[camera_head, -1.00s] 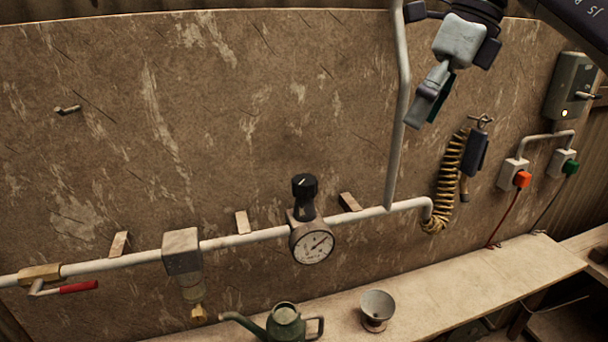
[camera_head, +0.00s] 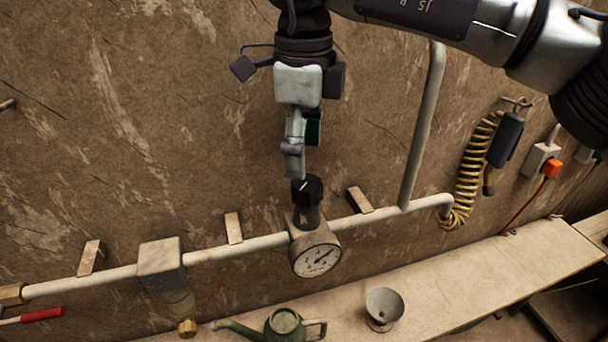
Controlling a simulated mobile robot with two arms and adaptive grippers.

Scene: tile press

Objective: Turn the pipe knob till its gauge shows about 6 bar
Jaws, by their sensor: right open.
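The black pipe knob (camera_head: 307,190) stands upright on top of the regulator on the pale pipe, with a light mark on its top. The round white gauge (camera_head: 317,260) sits just below it on the front. Its dark needle points to the upper right; the numbers are too small to read. My right gripper (camera_head: 293,172) hangs down from above with its fingertips just above and slightly left of the knob. It is seen edge-on and is open and empty. I cannot tell whether it touches the knob. My left gripper is not in view.
The pipe (camera_head: 240,247) runs along the scratched wall, with a filter block (camera_head: 161,262) left of the gauge. A coiled yellow hose (camera_head: 470,175) hangs at right.

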